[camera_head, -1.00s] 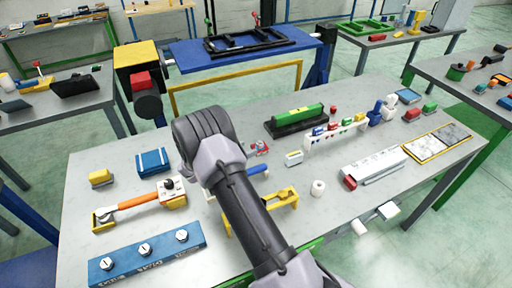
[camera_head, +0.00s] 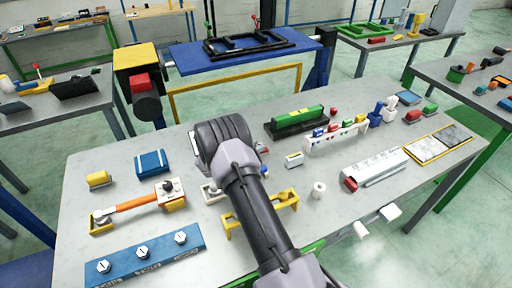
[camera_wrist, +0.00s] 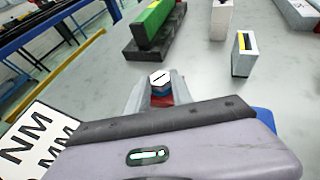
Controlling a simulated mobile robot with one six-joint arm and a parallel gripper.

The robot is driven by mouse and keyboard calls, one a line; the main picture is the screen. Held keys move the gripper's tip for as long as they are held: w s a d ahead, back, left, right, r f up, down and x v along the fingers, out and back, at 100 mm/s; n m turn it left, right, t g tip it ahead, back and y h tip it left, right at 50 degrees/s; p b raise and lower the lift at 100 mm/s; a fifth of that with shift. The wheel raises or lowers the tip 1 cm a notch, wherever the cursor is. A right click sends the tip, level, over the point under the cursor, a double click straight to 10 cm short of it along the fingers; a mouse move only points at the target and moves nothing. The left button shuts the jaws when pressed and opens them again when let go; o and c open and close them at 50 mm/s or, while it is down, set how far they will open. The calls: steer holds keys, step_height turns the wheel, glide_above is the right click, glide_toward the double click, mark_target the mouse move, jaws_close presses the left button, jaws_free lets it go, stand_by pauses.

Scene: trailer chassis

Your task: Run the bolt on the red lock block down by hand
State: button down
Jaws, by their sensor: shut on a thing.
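In the wrist view, a bolt (camera_wrist: 160,79) with a pale hex head and a dark line across its top stands between the two grey fingers of my gripper (camera_wrist: 158,88). The fingers are shut on it from both sides. Just below the head is a blue band, and under that a bit of red, likely the red lock block (camera_wrist: 160,99); most of it is hidden by my fingers and gripper body. In the head view, my wrist and arm cover the fingertips and the bolt. A small red piece shows just right of my wrist.
A green bar on a black base (camera_head: 296,120) stands behind, with a white rack (camera_head: 335,138) of coloured pieces to its right. A small white block (camera_head: 293,160) and yellow bracket (camera_head: 286,199) are close by. A blue bolt plate (camera_head: 143,255) lies front left.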

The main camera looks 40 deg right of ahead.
steer(key=m+g+b, duration=0.1)
steer(key=b, duration=0.1)
steer(key=f+m+g+b, duration=0.1)
steer(key=b, duration=0.1)
steer(key=shift+w, duration=0.4)
steer(key=m+g+b, duration=0.2)
steer(key=b, duration=0.1)
steer(key=shift+r+g, duration=0.1)
steer(key=shift+g, duration=0.3)
steer(key=shift+w+r+m+g+b, duration=0.1)
steer(key=shift+r+m+g+b, duration=0.25)
steer(key=shift+m+g+b, duration=0.2)
steer(key=shift+r, duration=0.1)
steer(key=c, duration=1.1)
jaws_free()
steer(key=p+v, duration=0.3)
steer(key=v, duration=1.4)
steer(key=shift+a+r+p, duration=0.1)
steer(key=shift+r+p, duration=0.15)
steer(key=shift+p, duration=0.05)
